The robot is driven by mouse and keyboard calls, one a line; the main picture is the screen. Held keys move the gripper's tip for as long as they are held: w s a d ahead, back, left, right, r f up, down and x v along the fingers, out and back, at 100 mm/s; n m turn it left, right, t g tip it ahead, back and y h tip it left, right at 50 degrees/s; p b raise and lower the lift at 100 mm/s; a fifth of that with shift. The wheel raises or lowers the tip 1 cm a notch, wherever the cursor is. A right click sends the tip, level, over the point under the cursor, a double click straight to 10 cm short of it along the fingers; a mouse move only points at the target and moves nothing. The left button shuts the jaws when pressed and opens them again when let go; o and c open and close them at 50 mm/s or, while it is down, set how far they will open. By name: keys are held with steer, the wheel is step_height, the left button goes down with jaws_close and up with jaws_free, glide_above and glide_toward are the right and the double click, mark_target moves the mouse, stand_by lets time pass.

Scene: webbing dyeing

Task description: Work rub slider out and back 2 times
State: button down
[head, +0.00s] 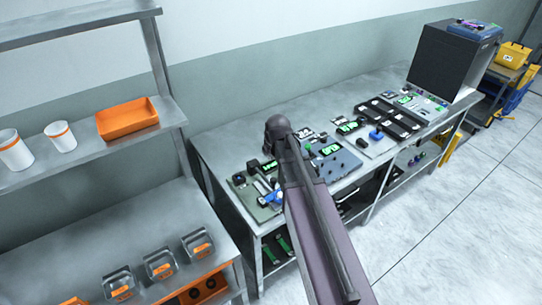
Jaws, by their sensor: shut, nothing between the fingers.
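The steel workbench (228,150) holds several small test devices. On its left end is a grey-green base plate (243,195) with a small dark block, pale bars and a blue part (278,198) beside my arm. Another device with a blue knob (376,134) sits farther right on the bench. I cannot tell which of these is the rub slider; it is too small or hidden. My arm reaches up from the bottom over the bench and covers part of the devices. My gripper is not visible, hidden behind the arm.
A blue-grey plate (340,164) and a black rail unit (392,118) stand along the bench, with a dark cabinet (445,62) at its far end. At left, a shelf holds an orange tray (127,118) and white cups (60,136).

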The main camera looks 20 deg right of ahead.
steer(key=s+a+f+g+b, duration=0.1)
steer(key=s+a+f+g, duration=0.1)
steer(key=s, duration=0.6)
steer(key=s+a+f+g+b, duration=0.2)
steer(key=s, duration=0.7)
steer(key=shift+s+a+m, duration=0.25)
steer(key=shift+s+m, duration=0.05)
steer(key=c, duration=1.4)
jaws_free()
